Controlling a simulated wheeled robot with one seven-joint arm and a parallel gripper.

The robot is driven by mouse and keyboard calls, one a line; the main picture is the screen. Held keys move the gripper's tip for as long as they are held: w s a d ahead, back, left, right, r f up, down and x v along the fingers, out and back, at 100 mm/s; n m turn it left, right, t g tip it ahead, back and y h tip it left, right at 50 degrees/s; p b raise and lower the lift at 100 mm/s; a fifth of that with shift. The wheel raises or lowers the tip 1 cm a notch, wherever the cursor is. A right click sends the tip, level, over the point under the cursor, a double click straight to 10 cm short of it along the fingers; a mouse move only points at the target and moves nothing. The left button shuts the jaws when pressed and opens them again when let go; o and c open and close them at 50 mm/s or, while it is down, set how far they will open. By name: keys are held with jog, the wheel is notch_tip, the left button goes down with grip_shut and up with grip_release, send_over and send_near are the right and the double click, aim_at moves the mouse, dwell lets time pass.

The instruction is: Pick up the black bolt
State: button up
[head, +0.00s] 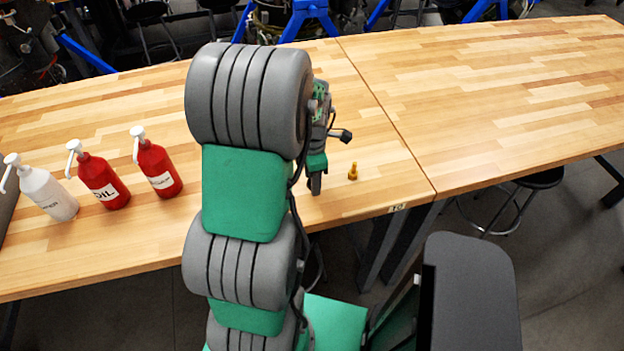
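I cannot make out a black bolt for certain on the table. A small yellow, brass-like bolt (352,171) stands on the wooden table near its front edge, just right of my gripper. My gripper (315,183) points down over the table, partly hidden behind my large grey and green arm. Only one dark fingertip shows clearly, so I cannot tell whether it is open or shut. A small dark part (342,135) sticks out to the right beside my wrist; I cannot tell whether it belongs to my gripper or is a separate object.
Two red bottles (104,182) (159,170) and a white pump bottle (48,194) stand on the left of the table (130,235). The adjoining right table (480,105) is bare. Blue stands (310,12) and stools are behind; another stool (541,178) is at the right.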

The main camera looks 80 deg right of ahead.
grip_shut()
dwell(0.4)
dwell(0.9)
